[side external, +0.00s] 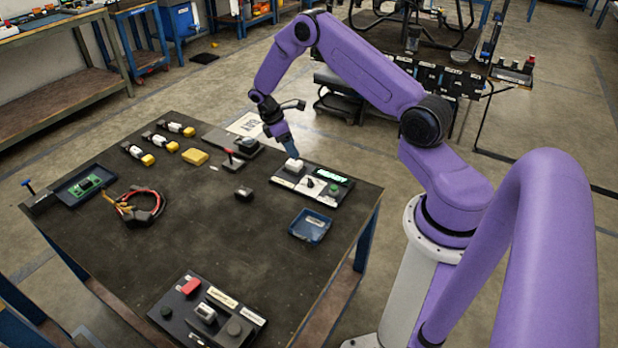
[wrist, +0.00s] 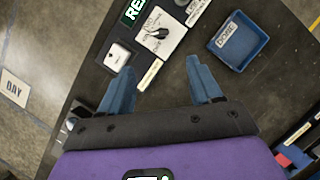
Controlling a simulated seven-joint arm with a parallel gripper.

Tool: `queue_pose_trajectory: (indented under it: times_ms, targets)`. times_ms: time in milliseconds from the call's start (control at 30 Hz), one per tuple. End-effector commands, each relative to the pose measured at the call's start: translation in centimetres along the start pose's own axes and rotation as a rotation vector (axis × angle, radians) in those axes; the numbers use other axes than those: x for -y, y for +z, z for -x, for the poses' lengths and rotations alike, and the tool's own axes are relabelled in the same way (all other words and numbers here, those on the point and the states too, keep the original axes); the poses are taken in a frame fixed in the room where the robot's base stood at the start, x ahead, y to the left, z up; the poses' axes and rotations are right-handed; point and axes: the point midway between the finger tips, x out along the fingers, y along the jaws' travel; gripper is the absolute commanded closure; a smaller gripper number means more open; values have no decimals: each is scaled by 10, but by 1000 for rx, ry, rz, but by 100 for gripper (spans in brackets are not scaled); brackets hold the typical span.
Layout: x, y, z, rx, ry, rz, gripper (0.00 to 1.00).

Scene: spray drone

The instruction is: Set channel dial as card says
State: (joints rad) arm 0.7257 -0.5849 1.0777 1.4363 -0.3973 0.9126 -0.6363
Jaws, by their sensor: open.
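The control panel (side external: 318,198) lies near the right edge of the dark table. It carries a white plate with a black dial knob (side external: 310,183), a lit display (side external: 331,175) and a white block (side external: 293,165). In the wrist view the dial (wrist: 158,33) is ahead of my fingertips, and the display (wrist: 132,12) shows only "RE" before the frame cuts it off. My gripper (wrist: 160,67) is open, its blue fingers apart with nothing held. In the side view my gripper (side external: 290,153) is just above the white block. I cannot make out a card with a channel setting.
A blue tray (side external: 310,225) sits in front of the panel. The table's middle is mostly clear.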

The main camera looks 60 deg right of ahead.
Motion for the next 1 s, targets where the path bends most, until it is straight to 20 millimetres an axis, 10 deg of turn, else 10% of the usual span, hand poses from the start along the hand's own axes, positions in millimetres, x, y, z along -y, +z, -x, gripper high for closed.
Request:
queue_pose_trajectory:
  times_ms: [700,1000]
  targets:
    - [1,0,-131,0,-2,-2,36]
    - [1,0,-156,-1,0,-1,36]
